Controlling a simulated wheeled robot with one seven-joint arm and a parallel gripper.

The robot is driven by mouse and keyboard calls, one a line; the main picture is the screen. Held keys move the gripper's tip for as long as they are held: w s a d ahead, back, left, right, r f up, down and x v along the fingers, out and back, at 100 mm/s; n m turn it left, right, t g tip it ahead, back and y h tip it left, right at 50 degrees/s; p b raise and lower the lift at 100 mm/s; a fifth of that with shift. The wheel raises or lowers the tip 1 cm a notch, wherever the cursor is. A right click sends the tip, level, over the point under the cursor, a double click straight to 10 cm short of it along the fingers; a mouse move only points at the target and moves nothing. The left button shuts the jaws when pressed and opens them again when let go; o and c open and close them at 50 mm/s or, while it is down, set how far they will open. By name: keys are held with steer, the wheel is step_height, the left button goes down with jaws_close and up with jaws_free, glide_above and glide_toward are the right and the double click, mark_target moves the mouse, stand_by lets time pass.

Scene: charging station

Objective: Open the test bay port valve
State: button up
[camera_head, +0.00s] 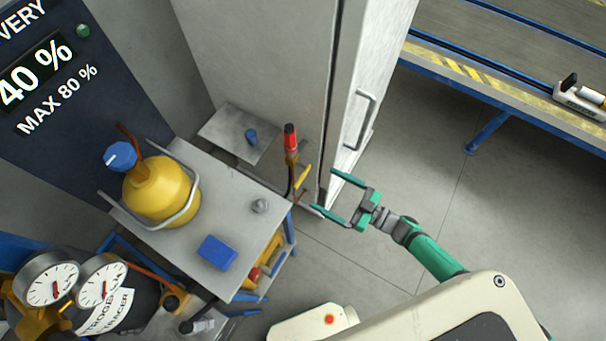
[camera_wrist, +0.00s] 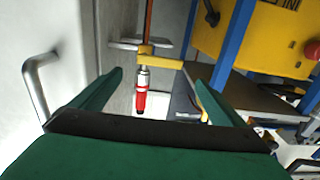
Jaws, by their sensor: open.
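My gripper (camera_head: 323,190) is open and empty, with its green fingers pointing left beside the grey cabinet. In front of it stands a red-tipped metal fitting (camera_head: 290,138) on a hose, with a yellow lever (camera_head: 301,178) just below. In the wrist view my gripper (camera_wrist: 159,79) has the red-tipped fitting (camera_wrist: 140,98) and part of the yellow lever (camera_wrist: 165,62) between its fingers in the picture; no contact shows. A small blue knob (camera_head: 252,136) stands on a metal plate (camera_head: 222,126) against the cabinet. I cannot tell for certain which part is the port valve.
The grey cabinet (camera_head: 260,60) has a bar handle (camera_head: 360,118) close to my gripper. A metal cart (camera_head: 180,238) carries a yellow bottle (camera_head: 160,190) with a blue knob and a blue block (camera_head: 217,252). Gauges (camera_head: 52,280) stand lower left. Floor right of the cabinet is clear.

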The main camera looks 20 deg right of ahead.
mark_target(304, 176)
steer(key=x, duration=1)
steer(key=shift+w, duration=0.1)
steer(key=shift+d, duration=0.1)
steer(key=c, duration=1.5)
